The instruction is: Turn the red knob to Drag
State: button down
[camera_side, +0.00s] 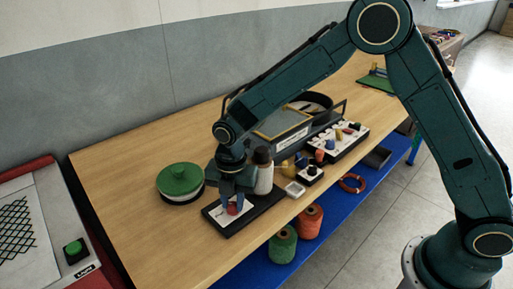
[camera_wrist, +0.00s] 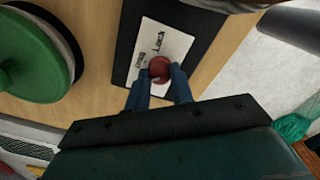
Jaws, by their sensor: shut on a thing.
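The red knob (camera_side: 232,210) stands on a white plate on a flat black base (camera_side: 215,213) near the table's front edge. In the wrist view the red knob (camera_wrist: 159,67) sits between the two blue fingers of my gripper (camera_wrist: 160,80), which is shut on it. In the side view my gripper (camera_side: 237,198) points down over the plate. The white plate (camera_wrist: 172,50) bears two labels, one reading Lock and one that looks like Drag, partly blurred. I cannot tell which label the knob's pointer faces.
A dark-capped white bottle (camera_side: 263,172) stands close behind my gripper. Green (camera_side: 283,245) and orange (camera_side: 309,222) spools sit below.

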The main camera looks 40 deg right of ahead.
aim_at(234, 204)
jog(key=shift+m, duration=1.3)
jog(key=c, duration=1.2)
grip_release()
jog(key=shift+r, duration=0.15)
notch_tip(234, 204, up, 14)
jog(key=shift+s+f, duration=0.15)
jog(key=shift+f, duration=0.05)
